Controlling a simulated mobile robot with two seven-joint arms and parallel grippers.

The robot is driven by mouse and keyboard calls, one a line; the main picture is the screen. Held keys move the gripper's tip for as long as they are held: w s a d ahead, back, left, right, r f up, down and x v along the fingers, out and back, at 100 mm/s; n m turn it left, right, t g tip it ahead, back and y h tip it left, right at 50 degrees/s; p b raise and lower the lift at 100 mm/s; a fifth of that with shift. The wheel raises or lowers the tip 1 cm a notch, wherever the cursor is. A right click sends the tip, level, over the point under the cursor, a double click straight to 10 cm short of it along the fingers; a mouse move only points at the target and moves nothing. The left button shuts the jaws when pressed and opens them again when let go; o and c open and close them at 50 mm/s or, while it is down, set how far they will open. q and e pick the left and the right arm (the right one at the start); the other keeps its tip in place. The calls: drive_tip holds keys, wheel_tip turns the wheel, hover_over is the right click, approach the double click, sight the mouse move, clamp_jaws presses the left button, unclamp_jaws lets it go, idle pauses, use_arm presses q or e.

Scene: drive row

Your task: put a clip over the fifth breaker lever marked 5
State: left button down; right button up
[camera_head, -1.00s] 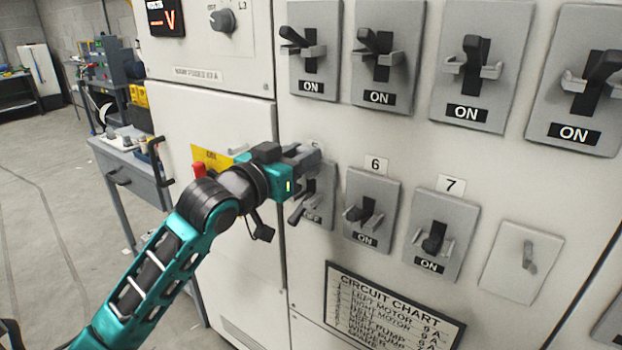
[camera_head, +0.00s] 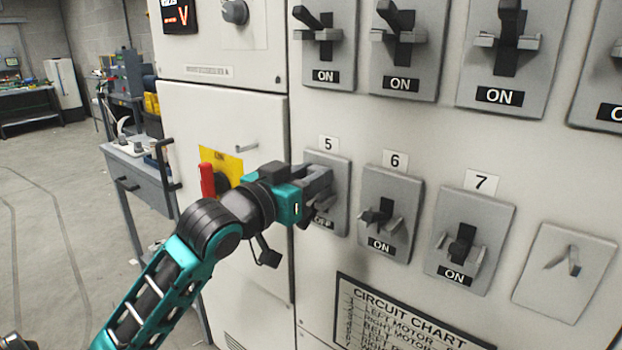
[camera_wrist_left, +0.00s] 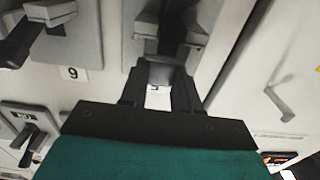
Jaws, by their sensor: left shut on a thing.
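My left gripper (camera_head: 322,182) is in front of this plate, just below the label. In the left wrist view, turned upside down, my left gripper (camera_wrist_left: 160,85) is shut on a small grey piece, apparently the clip (camera_wrist_left: 165,72). The plate's lever and side posts show beyond it; I cannot tell if the clip touches them. My right gripper is out of view.
Breakers 6 (camera_head: 388,213) and 7 (camera_head: 470,240) stand to the right, both ON, then a blank plate with a small lever (camera_head: 565,270). More ON breakers are above. A red handle (camera_head: 207,180) on yellow is left of my gripper. A circuit chart (camera_head: 400,315) hangs below.

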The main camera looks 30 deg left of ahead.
use_arm(q)
drive_tip(key=shift+f, duration=0.2)
drive_tip(key=c, duration=0.8)
unclamp_jaws()
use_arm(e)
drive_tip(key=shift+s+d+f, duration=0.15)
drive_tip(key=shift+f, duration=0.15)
use_arm(q)
drive_tip(key=shift+r, duration=0.1)
